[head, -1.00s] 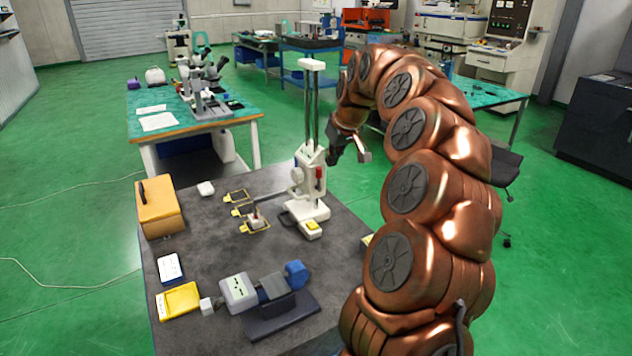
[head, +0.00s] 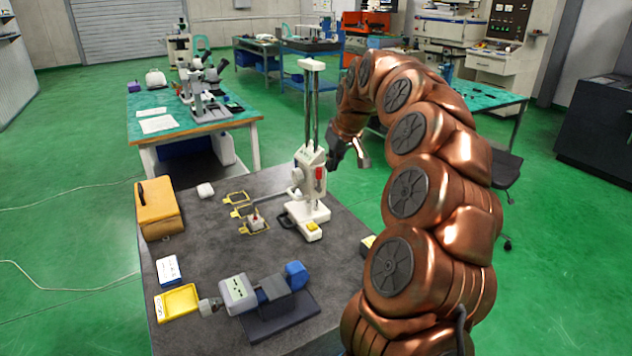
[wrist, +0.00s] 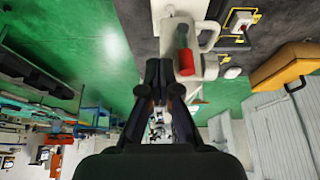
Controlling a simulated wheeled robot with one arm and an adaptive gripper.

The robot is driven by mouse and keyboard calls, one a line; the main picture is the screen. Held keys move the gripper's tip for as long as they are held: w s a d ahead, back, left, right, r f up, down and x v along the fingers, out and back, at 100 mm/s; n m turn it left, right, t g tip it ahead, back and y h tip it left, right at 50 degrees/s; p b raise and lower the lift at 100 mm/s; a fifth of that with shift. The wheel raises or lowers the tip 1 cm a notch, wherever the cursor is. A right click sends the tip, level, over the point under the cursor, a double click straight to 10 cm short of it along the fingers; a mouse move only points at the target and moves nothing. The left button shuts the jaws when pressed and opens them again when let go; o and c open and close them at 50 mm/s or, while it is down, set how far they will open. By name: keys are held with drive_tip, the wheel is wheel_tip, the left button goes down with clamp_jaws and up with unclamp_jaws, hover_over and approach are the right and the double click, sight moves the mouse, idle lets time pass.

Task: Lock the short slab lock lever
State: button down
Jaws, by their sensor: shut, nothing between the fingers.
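The white measuring stand (head: 312,175) stands upright near the far right edge of the dark table, with two tall posts. A red-tipped lever (head: 320,178) is on the right side of its body; I take this for the lock lever. In the wrist view the red tip (wrist: 185,62) is just ahead of my gripper fingertips. My gripper (head: 350,160) is to the right of the stand, shut and empty. Its dark fingers (wrist: 158,72) are together in the wrist view. I cannot tell whether they touch the lever.
The dark table (head: 215,250) also holds an orange case (head: 158,212), a yellow tray (head: 177,303), a grey and blue device (head: 265,290) and small parts in yellow outlines (head: 255,224). Green floor (head: 90,230) lies left of the table.

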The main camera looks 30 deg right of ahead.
sight(318, 168)
drive_tip(key=shift+a, duration=0.15)
drive_tip(key=shift+w+a+f+b, duration=0.15)
drive_tip(key=shift+a+b, duration=0.85)
drive_tip(key=shift+a, duration=0.9)
drive_tip(key=shift+a+f+b, duration=0.25)
drive_tip(key=shift+a+b, duration=0.1)
drive_tip(key=shift+a, duration=0.15)
drive_tip(key=shift+a+f+b, duration=0.25)
drive_tip(key=shift+a+b, duration=0.05)
drive_tip(key=shift+a, duration=0.15)
drive_tip(key=shift+a+f, duration=0.2)
drive_tip(key=shift+w+a+f+b, duration=0.1)
drive_tip(key=shift+a+f+b, duration=0.4)
drive_tip(key=shift+b, duration=0.1)
wheel_tip(318, 168, up, 6)
drive_tip(key=p, duration=0.2)
idle(0.5)
